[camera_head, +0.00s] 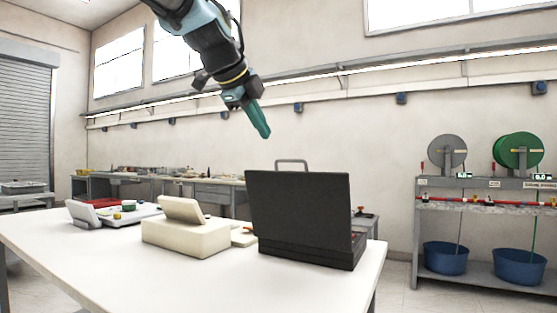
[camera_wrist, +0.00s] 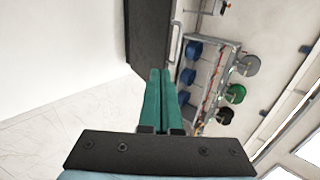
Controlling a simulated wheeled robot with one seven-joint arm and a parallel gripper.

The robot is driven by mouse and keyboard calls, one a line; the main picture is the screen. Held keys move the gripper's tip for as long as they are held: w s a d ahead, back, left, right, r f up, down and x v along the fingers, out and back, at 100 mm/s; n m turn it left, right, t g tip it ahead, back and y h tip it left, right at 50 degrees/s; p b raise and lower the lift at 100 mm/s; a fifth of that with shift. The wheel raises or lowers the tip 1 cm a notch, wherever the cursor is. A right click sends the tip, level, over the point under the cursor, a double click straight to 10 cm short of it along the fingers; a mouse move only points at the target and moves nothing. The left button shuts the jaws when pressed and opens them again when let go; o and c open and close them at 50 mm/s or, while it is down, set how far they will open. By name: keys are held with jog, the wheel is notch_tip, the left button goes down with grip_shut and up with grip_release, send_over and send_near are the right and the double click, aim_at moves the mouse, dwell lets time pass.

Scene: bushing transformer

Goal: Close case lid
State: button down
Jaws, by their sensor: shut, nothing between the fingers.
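The black case stands on the white table in the head view, its lid (camera_head: 298,212) raised upright with the flat outer side towards the head camera. A grey handle (camera_head: 291,163) rises above the lid's top edge. The low case base (camera_head: 305,254) shows below; its inside is mostly hidden by the lid. My gripper (camera_head: 265,134) is in the air above and slightly left of the lid, apart from it, with its green fingers pointing down. In the wrist view, my gripper (camera_wrist: 161,72) is shut and empty, and the dark lid (camera_wrist: 147,35) with its handle (camera_wrist: 176,42) lies beyond the fingertips.
On the white table (camera_head: 190,278), a cream box with a tilted panel (camera_head: 186,236) stands left of the case. A white device (camera_head: 125,213) stands farther left. A rack (camera_head: 490,188) with cable spools and blue tubs stands at the right. The air around the gripper is clear.

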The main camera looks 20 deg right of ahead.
jog(key=w+d+r+p+x, duration=0.1)
jog(key=r+p+x, duration=0.1)
jog(key=x, duration=1)
jog(key=shift+w+d+p, duration=0.3)
jog(key=shift+w+p, duration=0.05)
jog(key=shift+p, duration=0.45)
jog(key=shift+f, duration=0.1)
